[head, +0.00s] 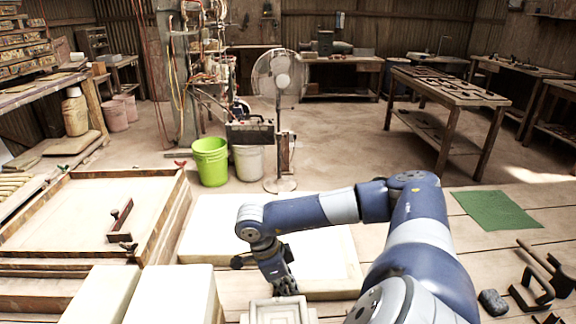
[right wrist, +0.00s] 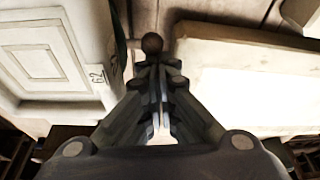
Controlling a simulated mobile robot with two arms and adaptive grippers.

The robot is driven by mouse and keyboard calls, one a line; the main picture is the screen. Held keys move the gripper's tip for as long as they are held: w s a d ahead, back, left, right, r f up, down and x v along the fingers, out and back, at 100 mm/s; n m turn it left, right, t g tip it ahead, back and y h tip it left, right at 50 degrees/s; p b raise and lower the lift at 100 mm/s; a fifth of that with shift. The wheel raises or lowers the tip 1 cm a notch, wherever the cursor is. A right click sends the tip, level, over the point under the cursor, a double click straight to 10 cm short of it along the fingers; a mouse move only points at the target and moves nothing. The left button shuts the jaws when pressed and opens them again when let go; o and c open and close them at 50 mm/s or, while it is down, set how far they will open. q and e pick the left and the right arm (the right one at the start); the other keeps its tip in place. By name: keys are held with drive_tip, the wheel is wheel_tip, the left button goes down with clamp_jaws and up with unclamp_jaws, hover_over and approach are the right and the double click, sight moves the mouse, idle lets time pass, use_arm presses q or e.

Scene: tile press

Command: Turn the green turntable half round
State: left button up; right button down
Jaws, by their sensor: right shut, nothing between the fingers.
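My right gripper (head: 286,289) is shut and empty, pointing down behind a pale tile (head: 279,312) with raised square steps at the bottom edge of the head view. My left gripper is out of view.
A pale slab (head: 325,255) lies behind my right gripper. A wooden-framed tray (head: 165,215) and pale blocks (head: 172,295) are at left. A green mat (head: 495,210), a dark stone-like lump (head: 493,302) and dark metal pieces (head: 530,290) lie at right.

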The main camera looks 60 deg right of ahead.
idle(0.4)
drive_tip(key=v, duration=1.2)
drive_tip(key=shift+r, duration=0.1)
